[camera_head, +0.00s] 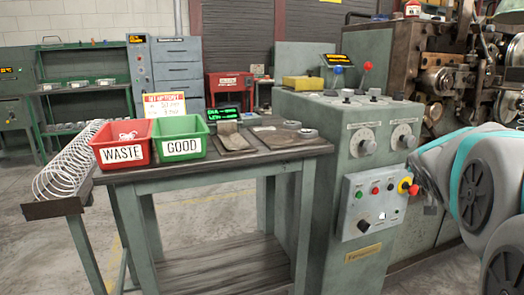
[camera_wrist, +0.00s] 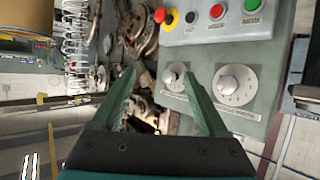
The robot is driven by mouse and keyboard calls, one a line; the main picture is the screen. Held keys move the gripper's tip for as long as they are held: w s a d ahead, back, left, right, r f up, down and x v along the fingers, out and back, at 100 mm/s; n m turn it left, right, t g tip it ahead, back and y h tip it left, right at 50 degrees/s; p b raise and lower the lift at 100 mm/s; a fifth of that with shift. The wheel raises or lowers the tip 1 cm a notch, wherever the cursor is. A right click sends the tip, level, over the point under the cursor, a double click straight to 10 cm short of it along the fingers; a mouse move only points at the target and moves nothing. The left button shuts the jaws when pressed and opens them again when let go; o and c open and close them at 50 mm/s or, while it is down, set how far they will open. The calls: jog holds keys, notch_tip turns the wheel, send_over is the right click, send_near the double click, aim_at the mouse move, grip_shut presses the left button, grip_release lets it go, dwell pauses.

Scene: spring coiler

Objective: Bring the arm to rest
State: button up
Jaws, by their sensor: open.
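My arm (camera_head: 478,180) shows at the right edge of the head view, in front of the coiler machine and beside its control panel. My gripper (camera_wrist: 163,100) shows in the wrist view with its two green fingers spread apart and nothing between them. Beyond the fingers are the two control dials, the left dial (camera_wrist: 175,76) and the right dial (camera_wrist: 235,85). The gripper's fingertips cannot be made out in the head view. I cannot tell how far the fingers are from the panel.
A table (camera_head: 225,172) holds a red WASTE bin (camera_head: 123,152) and a green GOOD bin (camera_head: 180,147). The control cabinet (camera_head: 345,240) has a button box (camera_head: 372,210) with a red stop knob (camera_head: 413,190) close to my arm. A wire coil (camera_head: 62,178) lies in a trough at left.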

jog(key=s+a+f+n+g+y, duration=0.1)
jog(key=s+a+f+g+y, duration=0.15)
jog(key=s+a+f, duration=0.4)
jog(key=s+a+f+n+g+y, duration=0.1)
jog(key=s+a+f+g, duration=0.3)
jog(key=s+f, duration=0.5)
jog(key=s+a+f+n+g+y, duration=0.1)
jog(key=s+a+f+g, duration=0.1)
jog(key=s, duration=0.5)
jog(key=s+a+f+n+g+y, duration=0.1)
jog(key=s+a+f+g, duration=0.1)
jog(key=s+a+f, duration=0.2)
jog(key=s+a+f+n+g+y, duration=0.1)
jog(key=s+a+f+g, duration=0.1)
jog(key=s+a, duration=0.5)
jog(key=s+f, duration=0.1)
jog(key=s, duration=0.3)
jog(key=shift+s+f+n+g, duration=0.2)
jog(key=shift+s+n+g, duration=0.1)
jog(key=shift+s+g, duration=0.1)
jog(key=shift+a, duration=0.1)
